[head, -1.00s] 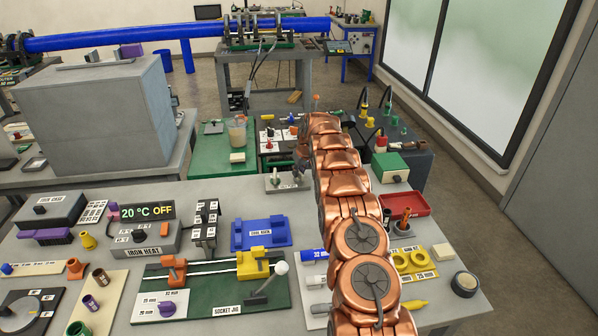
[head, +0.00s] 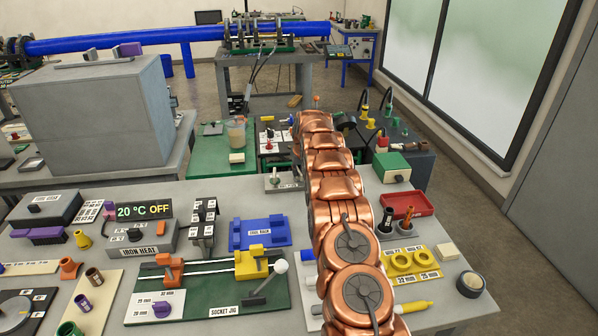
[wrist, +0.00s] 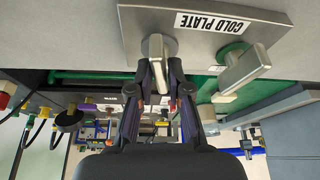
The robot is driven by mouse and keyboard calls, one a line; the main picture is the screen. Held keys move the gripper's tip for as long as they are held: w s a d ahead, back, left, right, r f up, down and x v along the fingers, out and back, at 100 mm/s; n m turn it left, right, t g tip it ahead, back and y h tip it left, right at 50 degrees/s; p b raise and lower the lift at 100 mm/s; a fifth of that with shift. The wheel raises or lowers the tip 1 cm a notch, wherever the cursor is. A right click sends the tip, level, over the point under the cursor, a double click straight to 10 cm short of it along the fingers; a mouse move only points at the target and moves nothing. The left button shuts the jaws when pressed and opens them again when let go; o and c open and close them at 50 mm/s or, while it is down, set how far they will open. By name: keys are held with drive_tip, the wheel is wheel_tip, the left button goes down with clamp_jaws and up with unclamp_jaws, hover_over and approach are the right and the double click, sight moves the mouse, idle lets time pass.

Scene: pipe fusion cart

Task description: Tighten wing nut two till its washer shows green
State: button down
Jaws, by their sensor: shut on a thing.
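In the wrist view, the grey cold plate (wrist: 195,45) carries two grey wing nuts. One wing nut (wrist: 157,46) stands between the fingertips of my gripper (wrist: 160,68), which is shut on it. A pale grey washer edge shows at its base; no green shows there. The other wing nut (wrist: 243,69), to the right, stands free with a green washer (wrist: 231,52) under it. No number is readable on either nut. In the head view the cold plate (head: 287,183) is partly behind my copper-coloured arm, and my gripper is hidden there.
A blue block (head: 262,233) and the socket jig (head: 215,290) sit on the bench in front. A red tray (head: 407,205) and a green-topped box (head: 391,167) stand right of my arm. A green table (head: 215,162) lies beyond the bench.

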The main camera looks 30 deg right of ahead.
drive_tip(key=shift+a, duration=0.1)
idle(0.7)
drive_tip(key=c, duration=1.2)
unclamp_jaws()
drive_tip(key=shift+r, duration=0.1)
drive_tip(key=v, duration=1.1)
drive_tip(key=shift+s+r, duration=0.25)
drive_tip(key=shift+r, duration=0.1)
